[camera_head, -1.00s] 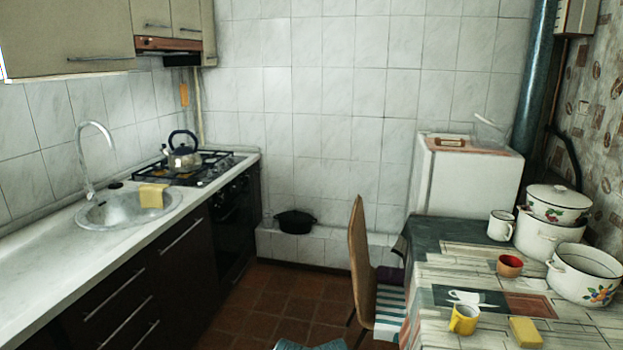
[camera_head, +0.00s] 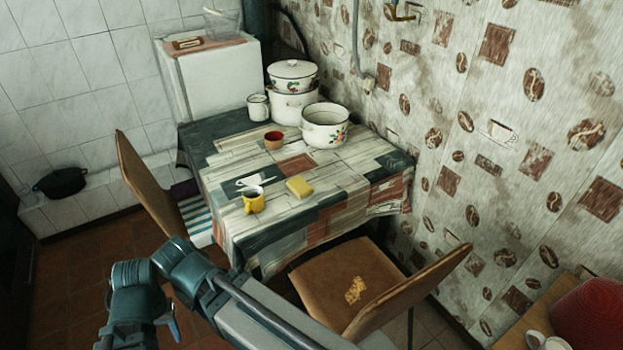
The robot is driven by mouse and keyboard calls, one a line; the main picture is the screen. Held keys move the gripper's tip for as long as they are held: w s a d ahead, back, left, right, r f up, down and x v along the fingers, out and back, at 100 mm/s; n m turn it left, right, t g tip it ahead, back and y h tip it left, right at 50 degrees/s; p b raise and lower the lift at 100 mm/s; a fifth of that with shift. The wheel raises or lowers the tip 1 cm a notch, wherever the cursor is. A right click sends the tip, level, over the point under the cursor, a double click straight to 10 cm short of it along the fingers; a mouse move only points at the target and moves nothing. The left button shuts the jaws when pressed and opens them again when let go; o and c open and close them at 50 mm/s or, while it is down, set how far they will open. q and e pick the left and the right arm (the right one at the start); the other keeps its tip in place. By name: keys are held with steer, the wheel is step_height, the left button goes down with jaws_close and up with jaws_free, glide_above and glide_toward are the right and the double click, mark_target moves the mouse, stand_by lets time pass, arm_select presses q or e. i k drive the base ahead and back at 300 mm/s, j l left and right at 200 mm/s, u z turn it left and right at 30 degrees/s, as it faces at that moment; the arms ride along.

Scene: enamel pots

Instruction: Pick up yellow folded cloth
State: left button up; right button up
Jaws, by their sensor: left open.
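The yellow folded cloth (camera_head: 299,187) lies flat on the patterned tablecloth of the table (camera_head: 345,181), near the table's front side. It is a small, thick rectangle just right of a yellow mug (camera_head: 254,200); they are apart. My left gripper (camera_head: 140,335) is low at the bottom left, in front of and below the table, well away from the cloth. It is open, and I see nothing held in it; the bottom edge of the view cuts it off. My right gripper is not in view.
Behind the cloth stand a red cup (camera_head: 274,139), a white mug (camera_head: 258,108) and white enamel pots (camera_head: 325,126). Brown chairs stand at the left (camera_head: 148,180) and front (camera_head: 345,275) of the table. The tabletop right of the cloth is clear.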

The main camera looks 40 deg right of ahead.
mark_target(297, 186)
steer(key=z, duration=1.15)
